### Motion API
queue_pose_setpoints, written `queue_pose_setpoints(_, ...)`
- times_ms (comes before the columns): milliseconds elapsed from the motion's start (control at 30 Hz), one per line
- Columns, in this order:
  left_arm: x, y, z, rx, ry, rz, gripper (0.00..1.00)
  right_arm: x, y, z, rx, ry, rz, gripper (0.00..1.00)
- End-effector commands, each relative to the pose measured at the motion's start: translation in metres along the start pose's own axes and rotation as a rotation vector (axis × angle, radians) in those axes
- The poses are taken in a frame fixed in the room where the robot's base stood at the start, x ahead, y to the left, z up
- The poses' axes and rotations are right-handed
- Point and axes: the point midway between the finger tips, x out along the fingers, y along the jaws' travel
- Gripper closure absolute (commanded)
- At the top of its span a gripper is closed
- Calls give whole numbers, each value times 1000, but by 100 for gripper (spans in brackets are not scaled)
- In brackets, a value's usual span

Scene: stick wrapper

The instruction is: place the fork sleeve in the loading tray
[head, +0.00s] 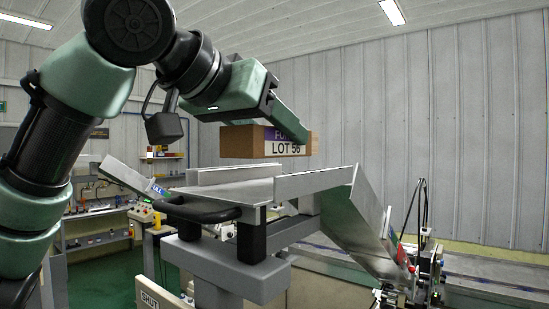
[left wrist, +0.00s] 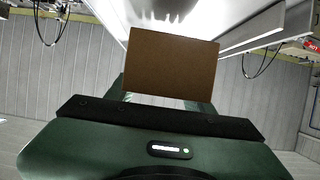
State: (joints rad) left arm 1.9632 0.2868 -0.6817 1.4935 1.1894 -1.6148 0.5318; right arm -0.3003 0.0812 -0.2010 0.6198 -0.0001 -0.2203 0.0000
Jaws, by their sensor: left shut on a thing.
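The fork sleeve is a brown cardboard box (head: 240,142) with a purple band and a white label reading "LOT 56". My left gripper (head: 298,135) is shut on it and holds it level in the air. One finger lies across its labelled face in the head view. In the left wrist view the box shows as a plain brown face (left wrist: 172,62) just beyond the gripper. The loading tray (head: 235,190) is a metal trough with raised side walls, below the box. A gap shows between box and tray walls. My right gripper is not in view.
A slanted metal chute (head: 360,222) drops from the tray's right side towards a machine with red parts (head: 402,256). A black curved handle (head: 197,210) sits at the tray's front left. Shelves and a bench (head: 95,215) stand at the back left.

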Motion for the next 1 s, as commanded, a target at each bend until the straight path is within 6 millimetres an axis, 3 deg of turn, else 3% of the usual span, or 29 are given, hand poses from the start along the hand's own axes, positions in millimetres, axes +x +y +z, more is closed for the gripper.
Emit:
queue_pose_setpoints(333,14,0,34,1,1,0,98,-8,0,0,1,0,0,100)
queue_pose_setpoints(667,16,1,38,0,2,0,98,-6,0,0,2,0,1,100)
queue_pose_setpoints(700,16,1,39,0,1,0,45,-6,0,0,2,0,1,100)
queue_pose_setpoints(767,16,1,38,0,1,0,28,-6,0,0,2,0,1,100)
queue_pose_setpoints(1000,16,1,38,1,1,1,26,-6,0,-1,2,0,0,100)
